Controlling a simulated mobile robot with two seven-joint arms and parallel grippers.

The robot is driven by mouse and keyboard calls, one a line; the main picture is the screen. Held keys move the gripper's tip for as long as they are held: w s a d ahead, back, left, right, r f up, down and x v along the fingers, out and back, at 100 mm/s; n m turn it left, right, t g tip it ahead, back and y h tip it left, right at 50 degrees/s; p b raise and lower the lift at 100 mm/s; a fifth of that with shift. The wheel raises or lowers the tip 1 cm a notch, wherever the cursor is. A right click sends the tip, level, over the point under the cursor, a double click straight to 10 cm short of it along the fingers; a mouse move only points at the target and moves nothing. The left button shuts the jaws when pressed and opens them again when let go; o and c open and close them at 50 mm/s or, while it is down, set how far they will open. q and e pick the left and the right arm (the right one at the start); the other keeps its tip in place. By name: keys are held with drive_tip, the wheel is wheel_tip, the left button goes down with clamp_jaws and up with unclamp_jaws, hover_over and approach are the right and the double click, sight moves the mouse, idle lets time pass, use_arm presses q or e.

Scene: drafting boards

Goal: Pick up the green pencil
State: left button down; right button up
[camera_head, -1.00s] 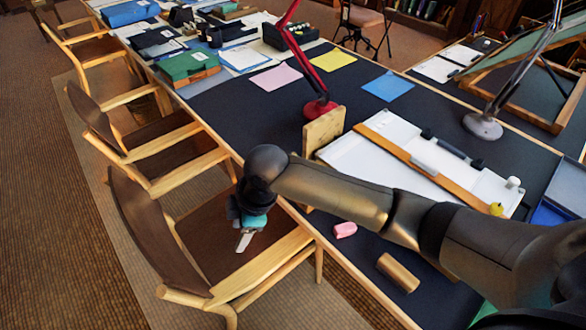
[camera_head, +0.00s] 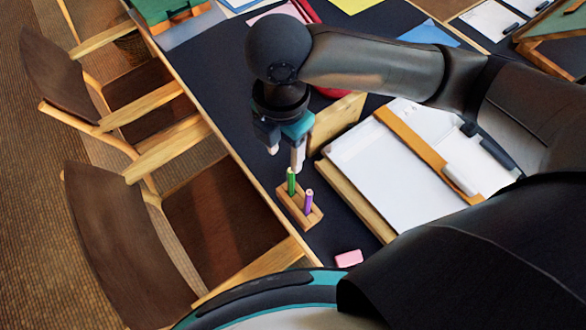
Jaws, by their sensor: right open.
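The green pencil (camera_head: 291,182) stands upright in a small wooden holder (camera_head: 294,208) near the left edge of the dark table. A purple pencil (camera_head: 308,201) stands in the same holder, to its right. My right gripper (camera_head: 285,153) points down just above the green pencil, with its two fingers apart and nothing between them. One fingertip appears close to the pencil's top; I cannot tell whether they touch. My left gripper is not in view.
A drafting board (camera_head: 385,165) with a wooden straightedge lies right of the holder. A pink eraser (camera_head: 349,258) lies in front of it. A wooden block (camera_head: 338,118) stands behind. Chairs (camera_head: 130,245) line the table's left side.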

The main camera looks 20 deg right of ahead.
sight(291, 184)
drive_tip(key=f+b, duration=0.1)
drive_tip(key=f, duration=0.3)
drive_tip(key=f+b, duration=0.1)
drive_tip(key=f, duration=0.4)
drive_tip(key=shift+s+d+f+b, duration=0.15)
drive_tip(key=shift+d+b, duration=0.05)
drive_tip(key=shift+b, duration=0.15)
drive_tip(key=f, duration=0.1)
drive_tip(key=f+b, duration=0.1)
drive_tip(key=f, duration=0.2)
drive_tip(key=shift+s+d+f+b, duration=0.1)
drive_tip(key=shift+d+b, duration=0.15)
drive_tip(key=shift+b, duration=0.05)
clamp_jaws()
